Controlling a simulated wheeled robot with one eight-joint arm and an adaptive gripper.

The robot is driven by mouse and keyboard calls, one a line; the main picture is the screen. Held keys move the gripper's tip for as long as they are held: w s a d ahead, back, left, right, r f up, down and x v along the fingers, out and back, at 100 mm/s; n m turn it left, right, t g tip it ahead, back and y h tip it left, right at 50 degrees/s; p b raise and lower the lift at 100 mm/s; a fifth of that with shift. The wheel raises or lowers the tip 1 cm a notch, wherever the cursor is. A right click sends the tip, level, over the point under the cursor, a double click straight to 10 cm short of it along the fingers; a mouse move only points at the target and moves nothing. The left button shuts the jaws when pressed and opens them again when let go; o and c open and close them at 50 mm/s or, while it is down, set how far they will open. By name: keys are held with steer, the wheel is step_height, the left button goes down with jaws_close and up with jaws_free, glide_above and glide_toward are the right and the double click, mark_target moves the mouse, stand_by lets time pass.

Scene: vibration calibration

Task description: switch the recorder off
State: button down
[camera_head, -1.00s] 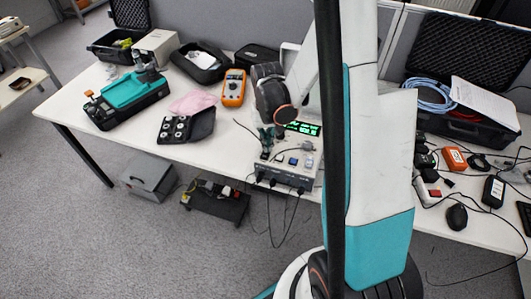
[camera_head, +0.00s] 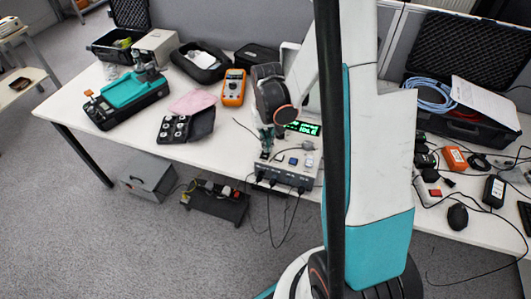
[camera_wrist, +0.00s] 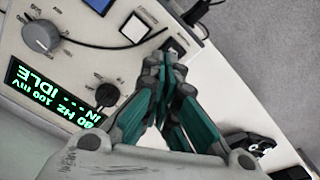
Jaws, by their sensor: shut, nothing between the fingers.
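The recorder is a pale grey box (camera_head: 287,176) with a green lit display (camera_head: 302,128), near the front edge of the table. In the wrist view its display (camera_wrist: 52,95) is upside down and its second line reads "IDLE". The panel carries a grey knob (camera_wrist: 42,36), a black knob (camera_wrist: 106,95), a white square button (camera_wrist: 136,27) and a dark switch (camera_wrist: 173,47). My gripper (camera_wrist: 163,63) is shut and empty, with its fingertips close to the dark switch and partly covering it. I cannot tell whether they touch. My gripper (camera_head: 266,140) also shows above the panel in the head view.
An orange multimeter (camera_head: 234,87), a black holder (camera_head: 174,129) and a teal device (camera_head: 125,92) stand to the left. Black cables (camera_head: 276,220) hang from the recorder's front. An open black case (camera_head: 465,60) and several small devices lie to the right.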

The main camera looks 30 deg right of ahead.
steer(key=shift+f+b, duration=0.75)
steer(key=shift+f, duration=0.1)
stand_by(0.4)
steer(key=shift+r, duration=0.1)
steer(key=shift+r+p, duration=2.35)
steer(key=shift+r, duration=1.1)
